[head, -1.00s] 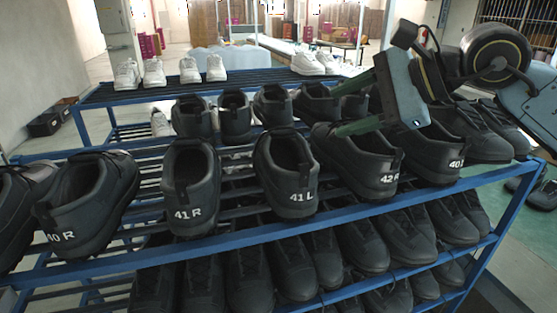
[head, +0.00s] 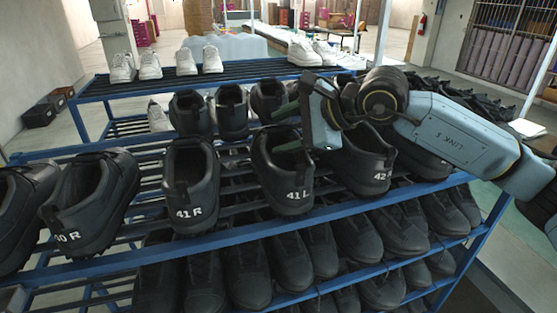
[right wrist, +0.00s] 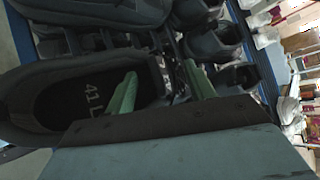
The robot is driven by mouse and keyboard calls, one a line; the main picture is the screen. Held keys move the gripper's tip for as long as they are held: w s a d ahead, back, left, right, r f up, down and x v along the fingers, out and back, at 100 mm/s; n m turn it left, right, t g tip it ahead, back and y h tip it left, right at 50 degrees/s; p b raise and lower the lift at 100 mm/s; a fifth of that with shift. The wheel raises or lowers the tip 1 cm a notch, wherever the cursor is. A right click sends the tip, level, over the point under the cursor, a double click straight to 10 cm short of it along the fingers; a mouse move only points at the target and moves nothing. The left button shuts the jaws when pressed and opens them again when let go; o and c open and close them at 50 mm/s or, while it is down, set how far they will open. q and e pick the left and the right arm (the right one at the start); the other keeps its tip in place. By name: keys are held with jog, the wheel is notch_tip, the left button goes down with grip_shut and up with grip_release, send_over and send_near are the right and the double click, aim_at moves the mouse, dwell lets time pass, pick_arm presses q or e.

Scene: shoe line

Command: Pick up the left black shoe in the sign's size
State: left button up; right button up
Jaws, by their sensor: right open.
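The black shoe marked 41 L (head: 285,180) stands on the upper rack shelf with its heel toward me. In the right wrist view its opening (right wrist: 75,100) shows, with 41 L on the insole. My right gripper (head: 292,125) is open and empty at this shoe. In the right wrist view, one green finger of the gripper (right wrist: 163,88) is over the shoe's opening and the other is apart from it, outside the shoe's side. Whether a finger touches the shoe I cannot tell. My left gripper is not in view. No size sign shows.
A 40 R shoe (head: 88,205) is farther left. More black shoes fill the lower shelf; white shoes (head: 122,67) stand on the rack behind.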

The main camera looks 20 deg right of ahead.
jog(key=shift+c, duration=0.4)
grip_shut()
